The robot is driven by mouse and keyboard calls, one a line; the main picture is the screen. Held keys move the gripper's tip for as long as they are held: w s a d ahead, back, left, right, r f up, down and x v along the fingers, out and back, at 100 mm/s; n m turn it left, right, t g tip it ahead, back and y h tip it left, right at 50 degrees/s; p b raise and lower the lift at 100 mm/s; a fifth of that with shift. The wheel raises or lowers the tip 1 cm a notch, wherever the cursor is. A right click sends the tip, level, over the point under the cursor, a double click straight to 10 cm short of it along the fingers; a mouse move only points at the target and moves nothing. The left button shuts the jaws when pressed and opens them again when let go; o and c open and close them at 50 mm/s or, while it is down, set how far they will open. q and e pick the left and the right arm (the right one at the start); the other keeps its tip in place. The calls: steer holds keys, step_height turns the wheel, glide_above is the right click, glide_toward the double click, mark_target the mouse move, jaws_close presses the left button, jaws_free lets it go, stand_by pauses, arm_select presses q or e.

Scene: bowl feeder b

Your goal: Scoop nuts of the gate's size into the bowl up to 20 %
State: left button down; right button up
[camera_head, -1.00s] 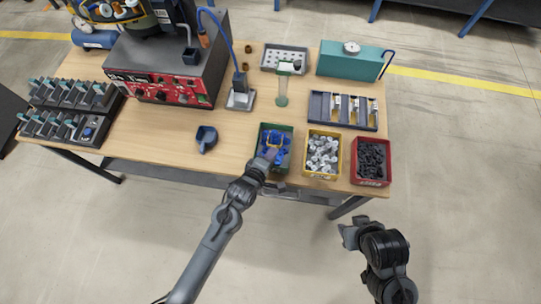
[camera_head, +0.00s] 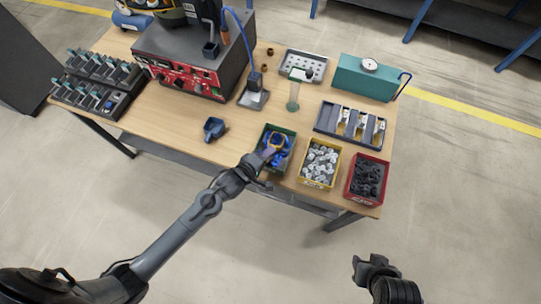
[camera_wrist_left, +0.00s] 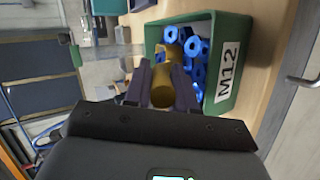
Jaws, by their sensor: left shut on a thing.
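My left gripper (camera_head: 268,153) reaches to the green bin (camera_head: 291,131) at the table's front edge. In the left wrist view it is shut on a yellow scoop (camera_wrist_left: 161,88). The scoop's yellow rim lies among blue nuts (camera_wrist_left: 201,48) in the bin; how full it is cannot be made out. The bin's label (camera_wrist_left: 227,75) reads M12. The bowl feeder (camera_head: 180,8) is at the back left, cut off by the picture edge; its bowl's inside and gate are not clear. My right gripper (camera_head: 372,268) hangs off the table's front, its jaws unclear.
A yellow bin of silver nuts (camera_head: 319,164) and a red bin of dark nuts (camera_head: 368,180) stand right of the green bin. A dark blue cup (camera_head: 214,128) stands left on bare table.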

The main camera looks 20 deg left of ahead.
arm_select(q)
step_height(320, 180, up, 4)
steer(key=shift+r+p, duration=0.1)
steer(key=shift+p, duration=0.9)
steer(key=shift+t, duration=0.3)
step_height(320, 180, up, 6)
steer(key=p, duration=0.5)
steer(key=shift+s+d+f, duration=0.1)
steer(key=shift+s+f, duration=0.05)
steer(key=shift+f, duration=0.1)
steer(key=shift+r, duration=0.1)
